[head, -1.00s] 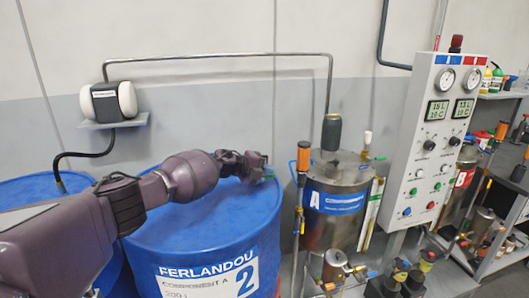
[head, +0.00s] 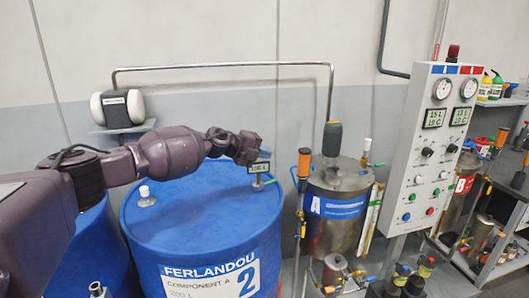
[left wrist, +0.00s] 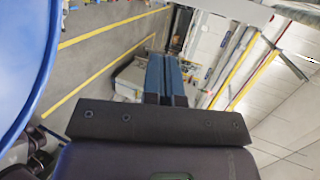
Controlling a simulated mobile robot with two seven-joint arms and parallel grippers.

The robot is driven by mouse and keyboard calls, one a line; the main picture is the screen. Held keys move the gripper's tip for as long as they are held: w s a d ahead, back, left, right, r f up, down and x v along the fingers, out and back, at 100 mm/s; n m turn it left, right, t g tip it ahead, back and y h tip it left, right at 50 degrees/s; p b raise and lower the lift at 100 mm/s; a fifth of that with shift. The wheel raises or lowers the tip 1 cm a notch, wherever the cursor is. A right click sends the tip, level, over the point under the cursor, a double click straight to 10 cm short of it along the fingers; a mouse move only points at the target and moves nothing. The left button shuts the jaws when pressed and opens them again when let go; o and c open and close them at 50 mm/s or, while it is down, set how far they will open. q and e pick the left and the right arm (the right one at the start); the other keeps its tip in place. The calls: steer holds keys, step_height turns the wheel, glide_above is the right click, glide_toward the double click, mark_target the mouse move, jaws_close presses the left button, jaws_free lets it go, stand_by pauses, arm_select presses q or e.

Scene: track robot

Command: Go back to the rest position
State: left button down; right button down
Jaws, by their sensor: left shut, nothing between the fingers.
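My left arm comes in from the left in the head view, above the blue drum marked FERLANDOU COMPONENT A 2 (head: 205,225). My left gripper (head: 247,150) is above the drum's far right part and holds nothing. In the left wrist view its two blue fingers (left wrist: 165,78) lie together, shut and empty, and the blue drum edge (left wrist: 25,60) shows at the left. My right gripper is not in view.
A small display (head: 259,167) stands at the drum's right rim, close to my left gripper. A white cap (head: 145,197) is on the drum top. The steel tank A (head: 338,225) and control panel (head: 425,150) stand right. A pipe (head: 220,67) runs along the wall.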

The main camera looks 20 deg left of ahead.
arm_select(q)
steer(key=shift+s+r, duration=0.15)
steer(key=shift+r, duration=0.2)
stand_by(0.3)
